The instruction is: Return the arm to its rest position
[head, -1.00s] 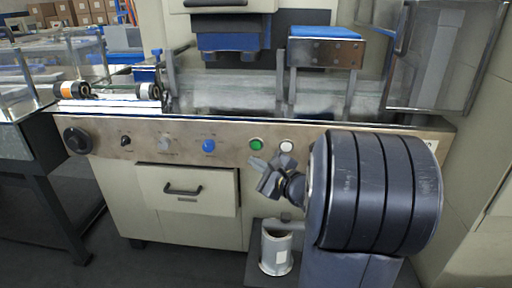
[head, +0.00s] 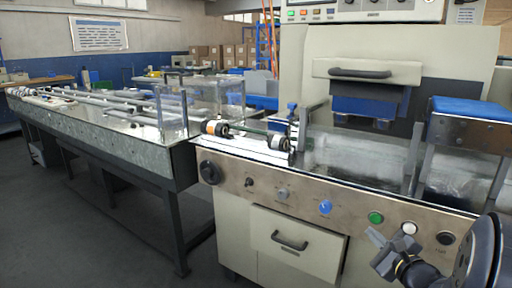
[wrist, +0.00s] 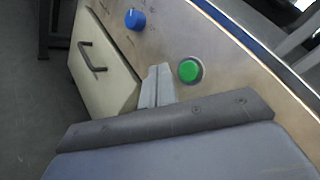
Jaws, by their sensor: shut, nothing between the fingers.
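My gripper (head: 376,246) is at the lower right of the head view, in front of the wrapper's control panel. In the wrist view its fingers (wrist: 158,86) are together and empty, in front of the panel's lower edge. The green button (head: 375,218) is just above the gripper in the head view and right of the fingertips in the wrist view (wrist: 189,70). I cannot tell the exact gap between fingertips and panel.
The panel (head: 262,186) also carries a blue knob (head: 325,207), a white button (head: 409,228) and a black knob (head: 208,172). A drawer (head: 297,246) is below. A long conveyor table (head: 140,160) stands at left, with open floor (head: 70,245) before it.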

